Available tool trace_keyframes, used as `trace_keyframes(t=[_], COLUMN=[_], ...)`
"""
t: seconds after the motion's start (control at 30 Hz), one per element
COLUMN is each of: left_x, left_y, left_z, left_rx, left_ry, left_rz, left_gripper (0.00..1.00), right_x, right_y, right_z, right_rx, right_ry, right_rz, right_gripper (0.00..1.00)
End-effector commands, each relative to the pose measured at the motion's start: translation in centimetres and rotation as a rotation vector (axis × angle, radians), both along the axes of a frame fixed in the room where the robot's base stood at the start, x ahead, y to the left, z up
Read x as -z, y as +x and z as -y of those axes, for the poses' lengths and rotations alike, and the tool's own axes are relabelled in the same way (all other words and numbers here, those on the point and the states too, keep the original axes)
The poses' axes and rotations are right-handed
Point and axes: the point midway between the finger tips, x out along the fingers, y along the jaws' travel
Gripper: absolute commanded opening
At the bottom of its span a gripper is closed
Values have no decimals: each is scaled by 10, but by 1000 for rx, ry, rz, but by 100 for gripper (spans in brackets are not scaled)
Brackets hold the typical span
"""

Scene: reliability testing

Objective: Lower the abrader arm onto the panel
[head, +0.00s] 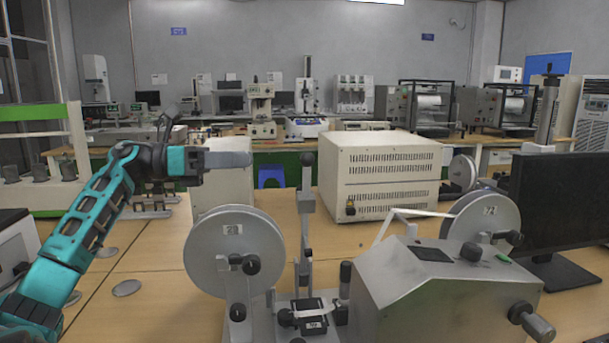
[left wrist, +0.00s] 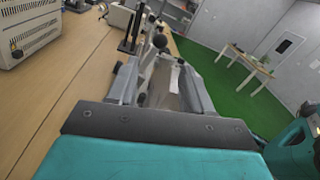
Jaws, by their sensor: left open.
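The abrader arm (head: 306,201) stands upright as a grey bar with a black ball knob at its top, near the middle of the head view. Its knob (left wrist: 160,41) also shows in the left wrist view, beyond and between my fingers. My left gripper (head: 246,159) is open and empty, left of the knob at about its height, with a gap between. Its grey fingers also show in the left wrist view (left wrist: 160,85). A dark block with a white label (head: 310,316) lies near the arm's foot. I cannot tell which part is the panel. My right gripper is not in view.
A large round grey disc (head: 234,252) stands left of the arm. A grey sloped housing (head: 440,292) is at the right, with a black monitor (head: 562,203) beyond. A beige vented box (head: 379,170) stands behind. The wooden table (head: 150,262) has bare room at left.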

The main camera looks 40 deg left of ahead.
Motion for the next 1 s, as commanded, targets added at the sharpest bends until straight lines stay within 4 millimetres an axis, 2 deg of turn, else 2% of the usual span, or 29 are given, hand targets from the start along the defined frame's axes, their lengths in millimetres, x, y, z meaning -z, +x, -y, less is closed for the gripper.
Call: trace_keyframes(t=[0.17,0.7,1.0], left_x=[0,-2,-1], left_y=[11,75,92], left_z=[11,69,85], left_rx=[3,3,1], left_ry=[3,2,1], left_rz=[1,2,2], left_gripper=[50,50,50], right_x=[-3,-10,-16], right_y=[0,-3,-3], right_z=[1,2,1], right_rx=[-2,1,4], right_ry=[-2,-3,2], right_rz=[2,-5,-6], right_gripper=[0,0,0])
